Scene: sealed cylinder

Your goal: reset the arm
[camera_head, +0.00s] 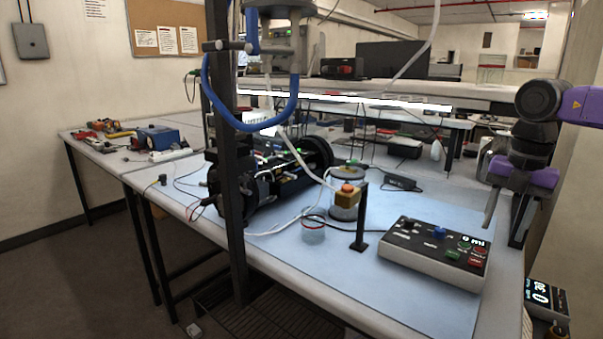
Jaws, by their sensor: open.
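My gripper (505,222) hangs at the right side of the view, below the purple and dark grey arm. Its fingers point down and are apart, with nothing seen between them. It is above the right end of the workbench, behind and to the right of the control box (434,254). My gripper is well apart from both.
Dark machinery (275,178) with hoses and cables fills the bench's left part. A tall dark upright (226,150) with a blue hose crosses the left. The blue mat (400,306) is bare in front of the control box.

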